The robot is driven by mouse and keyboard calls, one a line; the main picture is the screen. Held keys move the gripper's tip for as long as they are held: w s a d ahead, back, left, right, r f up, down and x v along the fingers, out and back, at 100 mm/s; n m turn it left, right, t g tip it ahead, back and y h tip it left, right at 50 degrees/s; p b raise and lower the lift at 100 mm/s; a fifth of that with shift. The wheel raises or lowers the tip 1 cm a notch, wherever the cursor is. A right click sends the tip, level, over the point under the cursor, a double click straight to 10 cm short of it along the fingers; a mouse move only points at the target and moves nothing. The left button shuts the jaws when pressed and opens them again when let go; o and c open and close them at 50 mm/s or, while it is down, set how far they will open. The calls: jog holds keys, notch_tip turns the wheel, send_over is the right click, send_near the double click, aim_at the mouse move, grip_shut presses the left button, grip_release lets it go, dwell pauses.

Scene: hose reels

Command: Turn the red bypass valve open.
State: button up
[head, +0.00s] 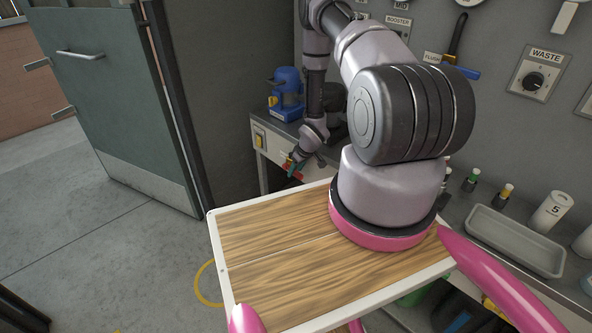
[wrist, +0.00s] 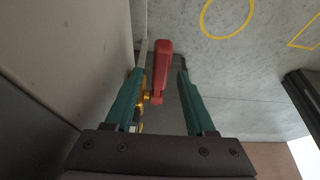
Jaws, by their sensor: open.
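The red bypass valve handle (wrist: 162,65) is a long lever on a brass fitting (wrist: 146,97) in the wrist view. My gripper (wrist: 160,72) has its two green fingers apart, one on each side of the red handle. A gap shows between the handle and the right finger; the left finger is closer to it, and I cannot tell whether they touch. In the head view, my gripper (head: 292,167) is small beside the bench front, with bits of red (head: 297,174) at its fingers. My fingers partly hide the valve there.
A grey bench (head: 262,143) with a blue device (head: 287,90) stands behind my gripper. A wall panel carries labelled knobs, including WASTE (head: 534,81). A grey tray (head: 515,240) and small bottles are at right. A dark green door (head: 125,95) stands at left. The floor between is clear.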

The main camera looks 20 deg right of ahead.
grip_shut()
dwell(1.5)
